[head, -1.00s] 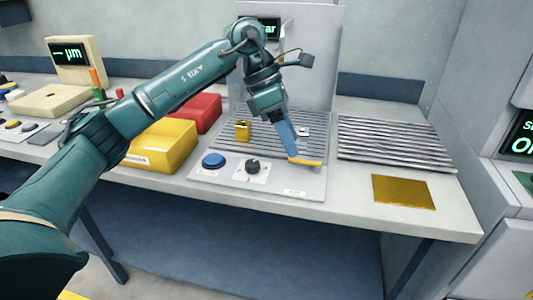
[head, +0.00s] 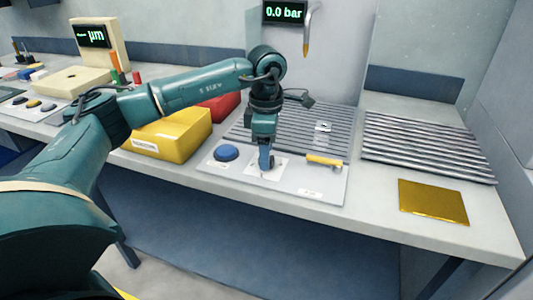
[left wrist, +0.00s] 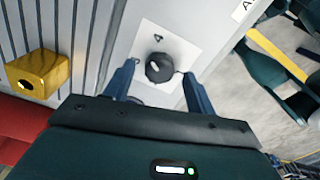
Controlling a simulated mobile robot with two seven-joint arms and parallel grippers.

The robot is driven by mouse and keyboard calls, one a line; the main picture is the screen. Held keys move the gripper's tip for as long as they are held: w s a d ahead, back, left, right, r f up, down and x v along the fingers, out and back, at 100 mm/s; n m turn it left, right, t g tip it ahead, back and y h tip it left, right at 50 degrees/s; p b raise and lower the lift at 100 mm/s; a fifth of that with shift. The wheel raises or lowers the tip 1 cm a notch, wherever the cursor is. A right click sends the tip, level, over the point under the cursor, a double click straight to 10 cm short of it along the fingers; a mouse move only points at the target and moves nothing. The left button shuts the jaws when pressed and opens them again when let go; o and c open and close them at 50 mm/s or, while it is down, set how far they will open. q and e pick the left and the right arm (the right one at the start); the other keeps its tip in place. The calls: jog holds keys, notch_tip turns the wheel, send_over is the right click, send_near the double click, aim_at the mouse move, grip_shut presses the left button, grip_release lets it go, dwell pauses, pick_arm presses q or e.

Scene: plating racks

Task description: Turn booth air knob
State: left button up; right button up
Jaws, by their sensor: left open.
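The black round knob (left wrist: 159,67) sits on a white square plate with printed marks, on the grey booth panel (head: 225,178). In the left wrist view it lies between the two spread blue fingers of my left gripper (left wrist: 160,73), with gaps to both. In the head view my left gripper (head: 266,164) points down over the white plate (head: 256,173) and mostly hides the knob. The pressure display (head: 283,12) behind the booth reads 0.0 bar. My right gripper is not in view.
A blue button (head: 226,153) is left of the knob, and a yellow-handled tool (head: 324,160) lies right. A yellow bin (head: 172,135) stands further left. A gold sheet (head: 433,201) lies at right.

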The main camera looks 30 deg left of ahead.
pick_arm(q)
jog(key=shift+f, duration=0.7)
jog(key=shift+c, duration=0.5)
jog(key=c, duration=0.9)
